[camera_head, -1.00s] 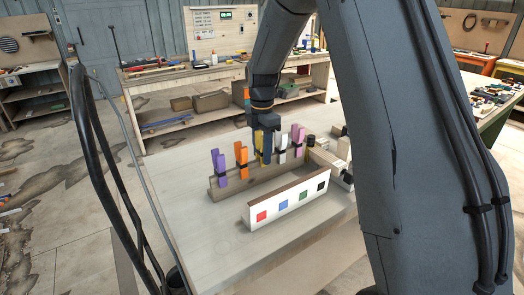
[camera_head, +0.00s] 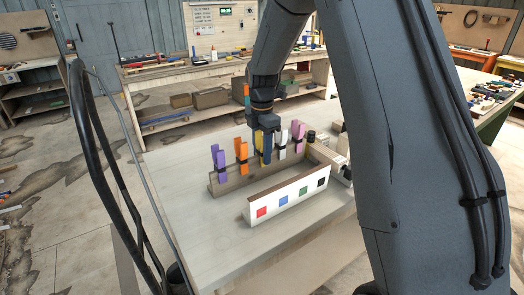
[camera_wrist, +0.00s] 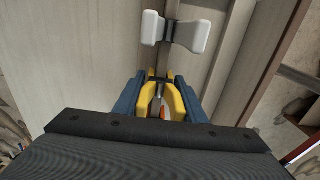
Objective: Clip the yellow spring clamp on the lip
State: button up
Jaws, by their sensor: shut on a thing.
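The yellow spring clamp (camera_wrist: 150,98) is between the blue fingers of my gripper (camera_wrist: 160,100) in the wrist view. In the head view my gripper (camera_head: 267,150) points down at the rear rail (camera_head: 238,180), and a little of the yellow clamp (camera_head: 259,142) shows beside its fingers. The clamp is in the row between the orange and white clamps. Whether its jaws still touch the rail is hidden. The white-faced front strip (camera_head: 292,199), with red, blue, green and black squares, stands in front of the rail; I cannot tell which edge is the lip.
Purple (camera_head: 218,160), orange (camera_head: 241,155), white (camera_head: 282,146) and pink (camera_head: 298,138) clamps stand along the rail. The white clamp is close to my gripper, also in the wrist view (camera_wrist: 174,33). The pale tabletop (camera_head: 205,235) is clear at the front left.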

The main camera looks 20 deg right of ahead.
jog(key=o, duration=1.3)
jog(key=shift+o, duration=0.2)
jog(key=shift+r, duration=0.1)
notch_tip(320, 180, up, 8)
jog(key=b, duration=0.2)
jog(key=shift+b, duration=0.3)
